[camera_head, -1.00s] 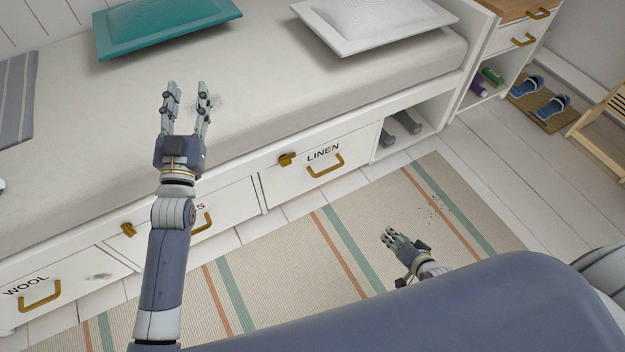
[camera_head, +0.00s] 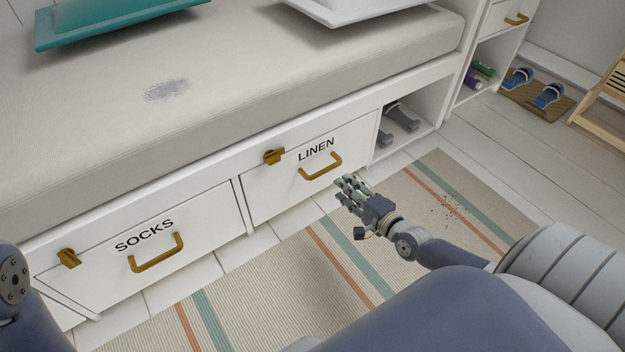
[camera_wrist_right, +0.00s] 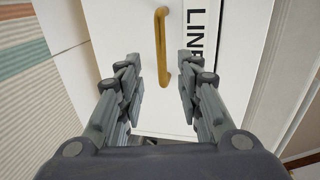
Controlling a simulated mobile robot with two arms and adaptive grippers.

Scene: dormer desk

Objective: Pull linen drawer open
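The linen drawer (camera_head: 300,178) is a white front under the bench cushion, lettered LINEN, and looks shut. Its brass handle (camera_head: 321,168) is a bar bow below the lettering. A brass latch (camera_head: 273,156) sits at the drawer's top edge. My right gripper (camera_head: 347,190) is in front of the drawer, just below and right of the handle. In the right wrist view, its fingers (camera_wrist_right: 159,82) are spread apart with nothing between them at their tips, and the handle (camera_wrist_right: 162,45) stands ahead of the gap, apart from the fingers. My left gripper is out of view; part of my left arm shows at the left edge.
The socks drawer (camera_head: 150,238) is to the left, with its own handle and latch. An open cubby with grey dumbbells (camera_head: 400,122) is right of the linen drawer. A striped rug (camera_head: 270,290) covers the floor in front. Blue slippers (camera_head: 548,94) lie on a mat at right.

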